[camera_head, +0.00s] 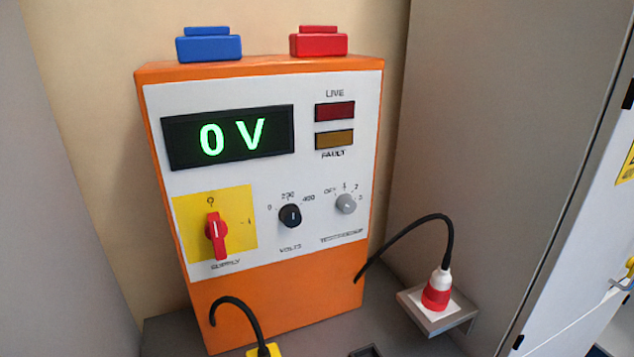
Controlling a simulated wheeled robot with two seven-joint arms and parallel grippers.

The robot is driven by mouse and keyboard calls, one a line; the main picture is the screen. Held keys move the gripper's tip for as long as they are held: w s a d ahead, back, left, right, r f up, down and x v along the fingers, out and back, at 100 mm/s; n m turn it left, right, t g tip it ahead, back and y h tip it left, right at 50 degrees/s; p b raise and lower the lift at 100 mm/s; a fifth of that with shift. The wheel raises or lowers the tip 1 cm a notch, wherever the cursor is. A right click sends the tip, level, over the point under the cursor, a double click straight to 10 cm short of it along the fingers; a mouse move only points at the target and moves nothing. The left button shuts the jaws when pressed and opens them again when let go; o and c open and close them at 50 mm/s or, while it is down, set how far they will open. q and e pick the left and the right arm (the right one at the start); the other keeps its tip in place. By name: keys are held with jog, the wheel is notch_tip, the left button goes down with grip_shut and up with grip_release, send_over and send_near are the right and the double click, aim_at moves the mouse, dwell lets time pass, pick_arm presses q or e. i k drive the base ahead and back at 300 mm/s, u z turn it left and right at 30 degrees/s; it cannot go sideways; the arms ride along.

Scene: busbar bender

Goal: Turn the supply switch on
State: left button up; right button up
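The supply switch (215,236) is a red rotary handle on a yellow plate (243,207), low on the left of an orange box's white front panel. Its handle stands roughly upright, in line with the "0" mark above it; a "1" mark is to its right. The word SUPPLY is printed below. The display (228,137) reads 0 V in green. The LIVE lamp (334,111) is dark red and the FAULT lamp (334,139) is dull amber. Neither of my grippers shows in the head view.
The orange box (262,300) also carries a black VOLTS knob (290,216) and a grey knob (345,204). Blue (208,46) and red (318,42) blocks sit on top. A black cable runs to a red-and-white plug (437,290) at right; another ends in a yellow plug (264,350). Grey panels flank both sides.

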aim_at(216, 229)
jog(key=u, duration=0.3)
jog(key=k, duration=1)
jog(key=u, duration=1.3)
jog(key=i, duration=0.75)
jog(key=z, duration=0.55)
